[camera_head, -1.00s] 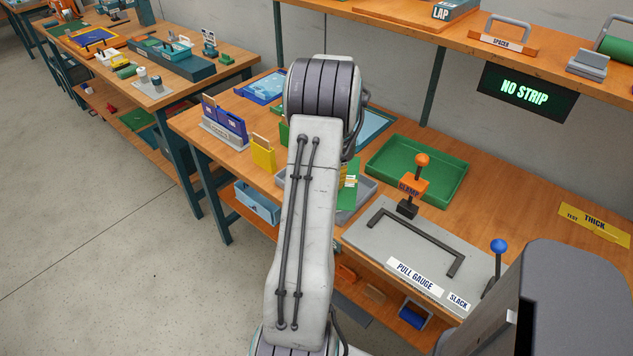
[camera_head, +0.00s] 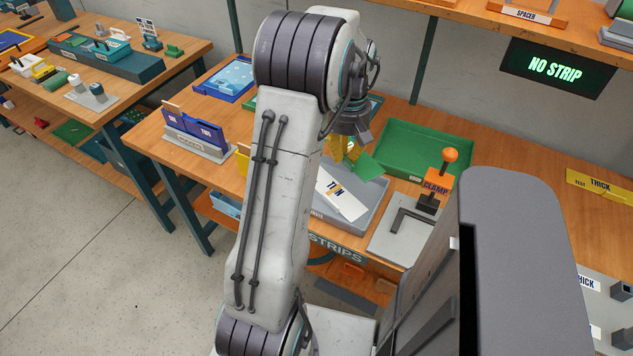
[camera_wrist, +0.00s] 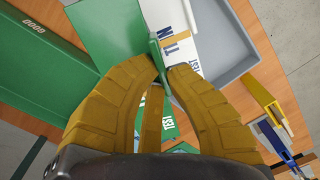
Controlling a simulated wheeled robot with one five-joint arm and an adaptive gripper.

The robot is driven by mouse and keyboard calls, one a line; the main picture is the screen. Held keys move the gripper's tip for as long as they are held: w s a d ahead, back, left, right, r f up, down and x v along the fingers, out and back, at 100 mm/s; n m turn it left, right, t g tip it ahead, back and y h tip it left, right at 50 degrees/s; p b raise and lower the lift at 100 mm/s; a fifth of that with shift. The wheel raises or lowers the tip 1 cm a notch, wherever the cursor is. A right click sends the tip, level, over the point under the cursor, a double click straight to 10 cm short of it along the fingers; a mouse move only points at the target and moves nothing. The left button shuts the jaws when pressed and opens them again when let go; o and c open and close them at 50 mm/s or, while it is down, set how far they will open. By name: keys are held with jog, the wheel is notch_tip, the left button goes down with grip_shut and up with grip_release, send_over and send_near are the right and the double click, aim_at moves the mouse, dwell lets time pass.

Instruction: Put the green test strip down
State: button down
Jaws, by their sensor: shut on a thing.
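My gripper (camera_wrist: 170,72) has yellow fingers, shut on the green test strip (camera_wrist: 157,55), which shows edge-on between the fingertips in the wrist view. In the head view the green strip (camera_head: 367,166) shows below my gripper (camera_head: 350,150), above or at the far edge of the grey strips tray (camera_head: 374,218). I cannot tell whether it touches anything. A white strip marked THIN (camera_head: 341,196) lies in that tray. It also shows in the wrist view (camera_wrist: 181,20). My arm hides part of the tray.
A green tray (camera_head: 450,150) stands behind the grey one. The clamp (camera_head: 436,187) with an orange knob is to the right. A blue holder (camera_head: 194,122) stands at left. A screen (camera_head: 556,68) reads NO STRIP. A yellow THICK strip (camera_head: 600,184) lies at far right.

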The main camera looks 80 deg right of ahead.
jog(key=shift+w+a+n, duration=0.15)
jog(key=shift+a+n, duration=0.1)
jog(key=shift+n, duration=0.45)
jog(key=a+n, duration=0.1)
jog(key=n, duration=0.2)
jog(key=n+p, duration=0.2)
jog(key=p, duration=0.1)
send_over(339, 193)
notch_tip(339, 193, down, 7)
jog(key=shift+r, duration=0.1)
jog(key=shift+f, duration=1.65)
jog(key=c, duration=1.4)
grip_release()
jog(key=shift+d, duration=0.1)
jog(key=shift+c, duration=0.2)
jog(key=shift+o, duration=0.2)
jog(key=shift+r, duration=0.15)
